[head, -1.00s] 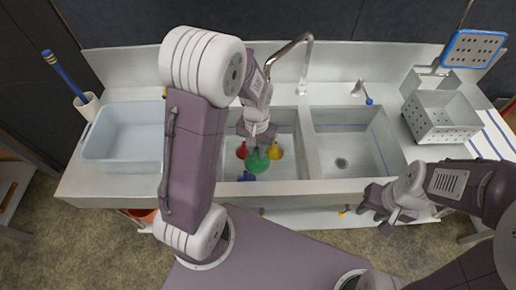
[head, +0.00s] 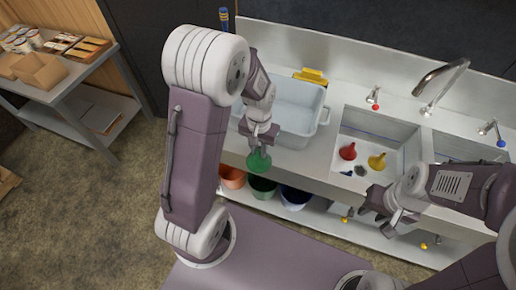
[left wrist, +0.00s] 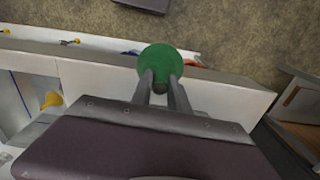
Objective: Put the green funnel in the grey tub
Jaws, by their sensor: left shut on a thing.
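The green funnel (head: 259,162) is held in my left gripper (head: 262,142), which is shut on it. In the left wrist view the green funnel (left wrist: 160,60) sits between the tips of the two fingers (left wrist: 161,88). In the head view it hangs at the counter's front edge, just in front of the grey tub (head: 316,124), and is not inside it. The tub is pale, stands on the counter left of the sink, and is partly hidden by my left arm. My right gripper (head: 384,210) is empty in front of the counter, its fingers apart.
A red funnel (head: 347,152) and a yellow funnel (head: 377,162) lie in the left sink basin (head: 392,133). A yellow object (head: 313,76) is behind the tub. Several coloured buckets (head: 295,198) stand below the counter. A shelf cart (head: 62,85) is at the left.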

